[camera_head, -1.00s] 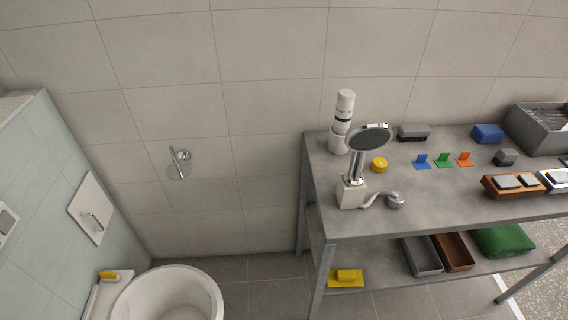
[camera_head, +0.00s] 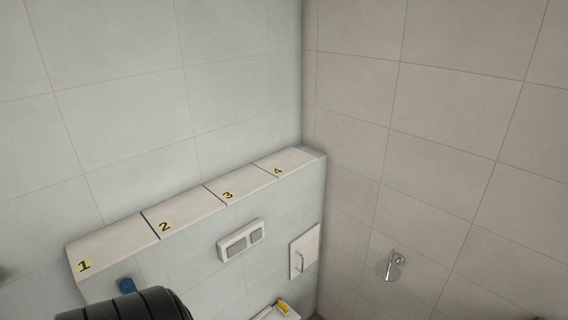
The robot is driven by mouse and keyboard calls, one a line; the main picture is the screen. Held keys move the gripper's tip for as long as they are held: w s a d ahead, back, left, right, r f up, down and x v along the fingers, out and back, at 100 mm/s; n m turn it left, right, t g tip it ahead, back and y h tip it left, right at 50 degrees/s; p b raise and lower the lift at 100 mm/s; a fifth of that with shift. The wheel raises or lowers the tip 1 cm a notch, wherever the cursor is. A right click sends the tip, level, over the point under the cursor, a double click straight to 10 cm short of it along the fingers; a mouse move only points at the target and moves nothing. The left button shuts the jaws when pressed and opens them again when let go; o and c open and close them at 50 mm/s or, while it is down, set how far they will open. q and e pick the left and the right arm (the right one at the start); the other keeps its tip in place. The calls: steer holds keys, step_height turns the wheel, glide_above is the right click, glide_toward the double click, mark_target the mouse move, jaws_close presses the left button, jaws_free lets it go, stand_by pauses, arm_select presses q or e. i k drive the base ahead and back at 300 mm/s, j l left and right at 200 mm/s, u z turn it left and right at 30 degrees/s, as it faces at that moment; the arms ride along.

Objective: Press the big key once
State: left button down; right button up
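A white flush plate (camera_head: 240,240) with two grey keys is on the tiled wall below the ledge. The left key (camera_head: 237,248) looks larger than the right key (camera_head: 257,236), though it is also nearer. Both keys are uncovered, and I cannot tell whether either is pushed in. Neither of my grippers shows in this view.
A ledge (camera_head: 190,205) with sections numbered 1 to 4 runs above the plate. A white panel with a handle (camera_head: 304,252), a wall fitting (camera_head: 393,262), a yellow item (camera_head: 283,306) and a blue item (camera_head: 126,285) also show. A dark ribbed part fills the bottom left.

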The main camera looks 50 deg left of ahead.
mark_target(232, 250)
steer(key=u, duration=1.9)
